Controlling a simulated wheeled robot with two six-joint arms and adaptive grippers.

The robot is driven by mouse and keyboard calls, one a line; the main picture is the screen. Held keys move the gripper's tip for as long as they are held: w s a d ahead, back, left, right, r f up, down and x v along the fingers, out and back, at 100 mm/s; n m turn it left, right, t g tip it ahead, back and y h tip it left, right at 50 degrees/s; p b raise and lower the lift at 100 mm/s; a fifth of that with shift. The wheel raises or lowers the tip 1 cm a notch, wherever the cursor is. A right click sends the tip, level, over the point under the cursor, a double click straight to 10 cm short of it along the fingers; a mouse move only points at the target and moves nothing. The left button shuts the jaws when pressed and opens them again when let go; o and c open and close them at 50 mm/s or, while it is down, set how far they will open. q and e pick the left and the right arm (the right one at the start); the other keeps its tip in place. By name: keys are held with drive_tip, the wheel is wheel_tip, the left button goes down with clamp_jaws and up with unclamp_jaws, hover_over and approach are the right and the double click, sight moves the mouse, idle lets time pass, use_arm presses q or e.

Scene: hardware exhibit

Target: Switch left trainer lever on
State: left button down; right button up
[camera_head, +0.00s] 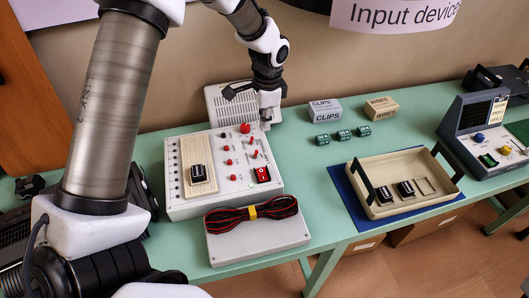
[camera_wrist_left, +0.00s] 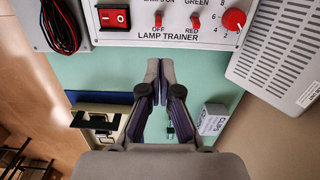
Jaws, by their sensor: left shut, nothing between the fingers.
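The lamp trainer is a pale box (camera_head: 203,208) on the green table. In the left wrist view its panel (camera_wrist_left: 178,35) fills the top, reading LAMP TRAINER. The left lever (camera_wrist_left: 158,19) is a small red toggle above the OFF label. A second red lever (camera_wrist_left: 195,19) stands right of it above RED. In the head view the levers are tiny and their tilt is unclear. My left gripper (camera_wrist_left: 160,68) is shut and empty, its fingertips pointing at the panel edge just below the left lever, apart from it. In the head view this gripper (camera_head: 266,122) is beside the trainer's far right edge. My right gripper is not in view.
A red rocker switch (camera_wrist_left: 114,18) and a red knob (camera_wrist_left: 234,19) flank the levers. A grey vented box (camera_head: 220,103) stands behind the trainer.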

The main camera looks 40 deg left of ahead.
sight(263, 155)
use_arm(q)
drive_tip(key=f, duration=0.3)
drive_tip(key=f+p, duration=0.1)
drive_tip(key=f, duration=0.2)
drive_tip(key=f+p, duration=0.1)
drive_tip(key=f, duration=0.2)
drive_tip(key=shift+s+a+f, duration=0.15)
drive_tip(key=shift+s+f, duration=0.2)
drive_tip(key=shift+s+r+t+h, duration=0.1)
drive_tip(key=shift+r+t+h, duration=0.05)
drive_tip(key=shift+t+h, duration=0.2)
